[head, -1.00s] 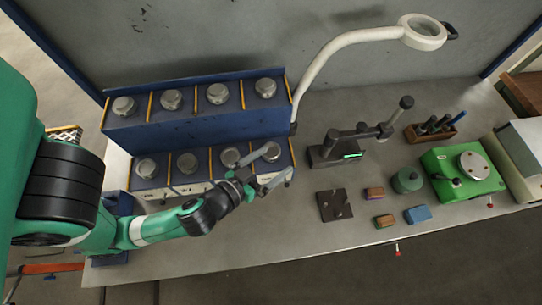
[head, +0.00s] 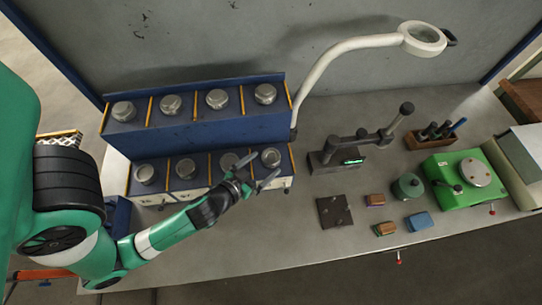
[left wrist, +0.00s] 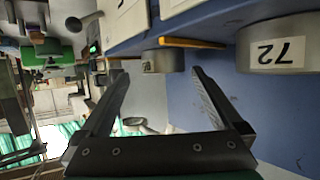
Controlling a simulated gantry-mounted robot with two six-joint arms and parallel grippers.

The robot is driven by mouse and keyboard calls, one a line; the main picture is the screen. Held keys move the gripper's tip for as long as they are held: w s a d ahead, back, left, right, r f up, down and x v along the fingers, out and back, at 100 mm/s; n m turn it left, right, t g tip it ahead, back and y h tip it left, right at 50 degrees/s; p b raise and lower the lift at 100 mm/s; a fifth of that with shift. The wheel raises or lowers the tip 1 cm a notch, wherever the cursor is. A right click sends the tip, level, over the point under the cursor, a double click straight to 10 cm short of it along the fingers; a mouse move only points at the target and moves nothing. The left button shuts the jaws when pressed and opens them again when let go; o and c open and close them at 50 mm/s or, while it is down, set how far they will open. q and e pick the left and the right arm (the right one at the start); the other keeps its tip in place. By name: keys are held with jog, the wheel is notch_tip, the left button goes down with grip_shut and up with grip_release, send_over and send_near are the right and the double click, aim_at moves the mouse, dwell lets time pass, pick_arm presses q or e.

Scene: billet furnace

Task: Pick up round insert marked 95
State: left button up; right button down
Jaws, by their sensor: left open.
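Several round grey metal inserts sit in two rows on a blue stepped rack (head: 200,133). The lower row includes one at the far left (head: 145,173), one second from left (head: 186,168), one third (head: 229,162) and one at the right end (head: 270,157). No number 95 is readable. In the left wrist view one insert (left wrist: 277,45) shows an upside-down label 72; another insert (left wrist: 162,61) shows partly, its label unreadable. My left gripper (head: 264,169) is open and empty at the right end of the lower row; its fingers (left wrist: 158,74) point towards the rack. My right gripper is out of view.
A white magnifier lamp (head: 340,50) arches over the bench right of the rack. A dark stand (head: 325,162), dark plate (head: 334,211), small blocks (head: 420,221) and a green device (head: 455,190) stand further right. The bench front between rack and plate is clear.

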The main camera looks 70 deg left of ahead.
aim_at(271, 157)
pick_arm(q)
jog(key=x, duration=0.2)
jog(key=p+x, duration=0.1)
jog(key=x, duration=0.2)
jog(key=shift+a, duration=0.35)
grip_shut()
jog(key=shift+r, duration=0.1)
